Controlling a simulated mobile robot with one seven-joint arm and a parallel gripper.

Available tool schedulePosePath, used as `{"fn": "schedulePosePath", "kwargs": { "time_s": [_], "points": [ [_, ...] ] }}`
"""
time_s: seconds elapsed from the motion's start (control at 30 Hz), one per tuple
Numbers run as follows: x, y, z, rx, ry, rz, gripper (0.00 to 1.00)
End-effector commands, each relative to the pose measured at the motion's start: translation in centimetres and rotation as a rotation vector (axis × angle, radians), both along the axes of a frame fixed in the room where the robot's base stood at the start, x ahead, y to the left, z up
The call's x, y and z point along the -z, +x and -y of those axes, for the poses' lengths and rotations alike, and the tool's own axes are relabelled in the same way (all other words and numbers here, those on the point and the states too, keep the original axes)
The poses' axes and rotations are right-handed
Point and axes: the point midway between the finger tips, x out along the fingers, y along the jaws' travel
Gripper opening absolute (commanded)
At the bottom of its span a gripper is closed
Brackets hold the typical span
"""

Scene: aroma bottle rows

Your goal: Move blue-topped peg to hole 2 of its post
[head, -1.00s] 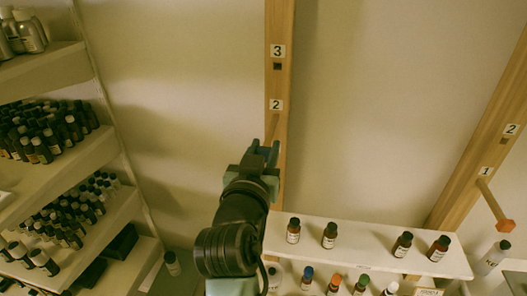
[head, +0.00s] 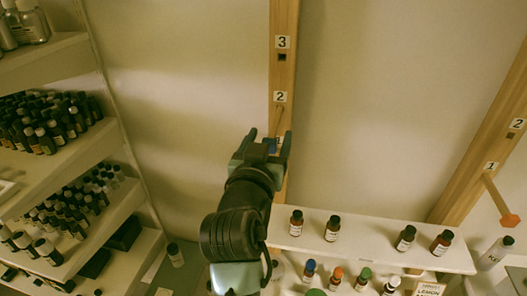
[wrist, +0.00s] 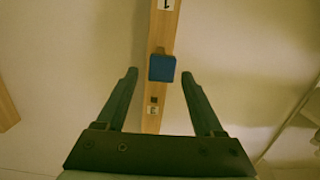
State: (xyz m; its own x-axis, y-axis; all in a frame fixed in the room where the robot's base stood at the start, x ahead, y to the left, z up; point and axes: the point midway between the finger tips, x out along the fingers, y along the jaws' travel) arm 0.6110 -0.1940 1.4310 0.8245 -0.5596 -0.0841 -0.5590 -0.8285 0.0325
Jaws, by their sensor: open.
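The peg has a blue top (head: 270,146) and a wooden shaft. In the head view its shaft comes out of the middle post (head: 284,75) just below the label 2 (head: 280,97), at hole 2. How deep it sits I cannot tell. Hole 3 (head: 282,57) is empty. My gripper (head: 270,138) is open around the blue top. In the wrist view the blue top (wrist: 162,68) lies between the fingertips of my gripper (wrist: 160,75), with a gap on each side. An empty hole (wrist: 153,100) with a small label shows past it.
A second post (head: 480,150) at the right carries an orange-topped peg (head: 510,220) below its label 1. A white shelf (head: 370,240) with small brown bottles stands low in front. Shelves (head: 70,160) crowded with bottles fill the left. The wall between the posts is clear.

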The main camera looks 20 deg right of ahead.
Motion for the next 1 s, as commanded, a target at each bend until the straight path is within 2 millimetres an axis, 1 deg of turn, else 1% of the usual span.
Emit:
{"fn": "schedulePosePath", "kwargs": {
  "time_s": [0.17, 0.4, 0.6, 0.7, 0.8, 1.0],
  "points": [
    [0.2, -1.8, -1.3, -0.003, 0.0, 0.002, 0.69],
    [-0.2, -5.8, -4.0, -0.004, -0.002, 0.005, 0.69],
    [-0.6, -8.7, -6.0, -0.003, -0.001, 0.003, 0.69],
    [-0.8, -9.6, -6.6, -0.002, -0.001, 0.003, 0.69],
    [-0.9, -10.2, -7.0, -0.002, 0.0, 0.001, 0.69],
    [-1.1, -10.4, -7.1, -0.001, 0.0, 0.0, 0.69]
  ]
}}
